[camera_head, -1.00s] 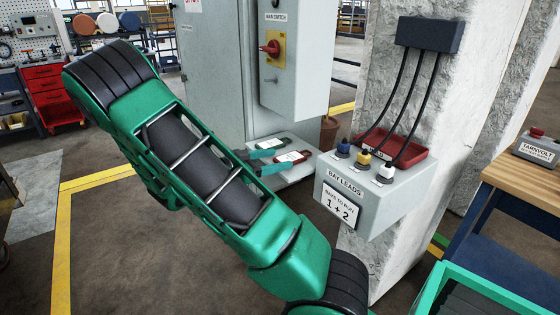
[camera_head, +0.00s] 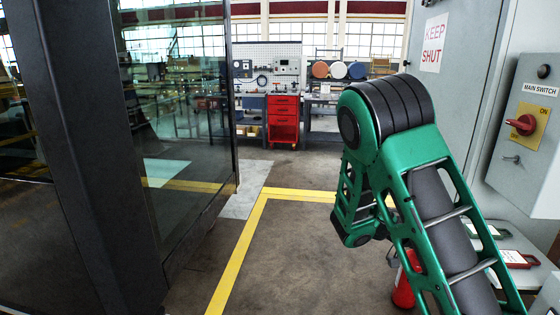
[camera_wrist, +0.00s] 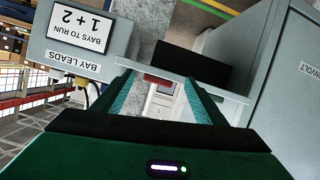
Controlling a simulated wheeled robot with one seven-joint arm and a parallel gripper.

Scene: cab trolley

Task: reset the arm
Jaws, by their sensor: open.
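My gripper (camera_wrist: 160,98) shows in the wrist view with its two teal fingers apart. I see nothing held between them. My green arm fills the right of the head view, bent at a high elbow. The gripper itself does not show in the head view. In the wrist view the grey bay leads box (camera_wrist: 118,42) is upside down at the upper left, with its "BAYS TO RUN 1 + 2" sign (camera_wrist: 80,27). I cannot tell how far the fingers are from it.
The grey cabinet (camera_head: 462,70) and main switch box (camera_head: 525,125) stand close right of my arm. A dark-framed glass panel (camera_head: 175,120) stands at left. A red object (camera_head: 403,285) is partly hidden behind my arm. Floor beside the yellow line (camera_head: 243,255) is clear.

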